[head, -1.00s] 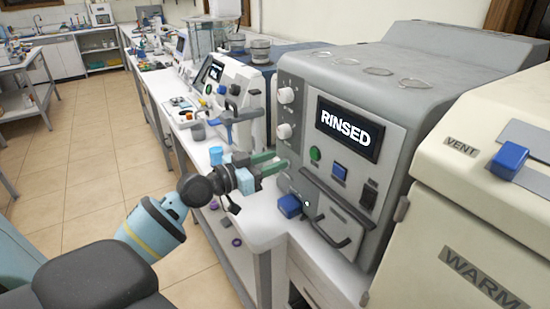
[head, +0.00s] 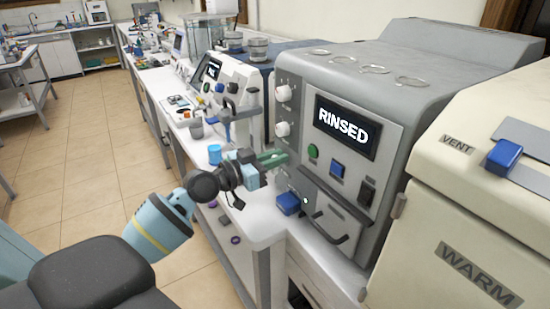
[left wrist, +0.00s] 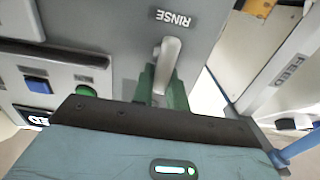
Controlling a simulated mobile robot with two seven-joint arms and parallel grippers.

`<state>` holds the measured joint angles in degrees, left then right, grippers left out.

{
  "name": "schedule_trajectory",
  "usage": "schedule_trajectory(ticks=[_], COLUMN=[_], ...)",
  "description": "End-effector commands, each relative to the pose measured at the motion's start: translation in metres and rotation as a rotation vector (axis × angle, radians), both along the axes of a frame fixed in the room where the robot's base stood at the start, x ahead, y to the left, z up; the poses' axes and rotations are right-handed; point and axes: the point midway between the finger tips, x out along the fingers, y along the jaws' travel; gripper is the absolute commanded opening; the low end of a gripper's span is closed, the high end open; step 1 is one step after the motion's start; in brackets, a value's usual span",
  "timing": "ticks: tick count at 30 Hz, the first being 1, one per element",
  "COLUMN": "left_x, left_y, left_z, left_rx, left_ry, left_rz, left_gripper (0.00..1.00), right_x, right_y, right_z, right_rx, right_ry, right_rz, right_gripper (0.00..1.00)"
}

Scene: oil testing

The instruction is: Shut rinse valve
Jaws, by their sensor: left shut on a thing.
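The rinse valve is a pale grey lever (left wrist: 168,62) on the side of the grey machine, under an upside-down RINSE label (left wrist: 172,18) in the left wrist view. My left gripper (left wrist: 163,85) has its green fingers on both sides of the lever's free end and is shut on it. In the head view my left gripper (head: 274,158) is at the left side of the grey machine (head: 385,95), whose display (head: 343,127) reads RINSED. The lever is hidden there. My right gripper is in no view.
A blue block (head: 288,204) stands by the machine's front, near a dark handle (head: 330,235). A cream WARM cabinet (head: 460,220) is at the right.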

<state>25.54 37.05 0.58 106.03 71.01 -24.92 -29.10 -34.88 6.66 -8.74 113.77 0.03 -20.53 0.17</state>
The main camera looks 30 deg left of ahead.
Motion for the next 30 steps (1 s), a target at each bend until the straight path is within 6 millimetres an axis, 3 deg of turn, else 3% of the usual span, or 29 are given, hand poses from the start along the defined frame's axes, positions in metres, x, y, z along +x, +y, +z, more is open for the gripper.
schedule_trajectory(ticks=[11,19,30], left_x=[-0.001,-0.003,-0.006], left_y=[-0.003,-0.008,-0.014], left_z=[-0.004,-0.004,-0.005], left_rx=[0.144,0.365,0.689], left_ry=[-0.055,-0.148,-0.286], left_rz=[-0.001,-0.003,-0.002], left_gripper=[0.00,0.00,0.00], right_x=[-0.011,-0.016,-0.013], right_y=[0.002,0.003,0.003], right_z=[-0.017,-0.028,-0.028], right_rx=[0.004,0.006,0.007], right_ry=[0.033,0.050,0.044], right_rz=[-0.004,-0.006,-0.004], right_gripper=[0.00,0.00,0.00])
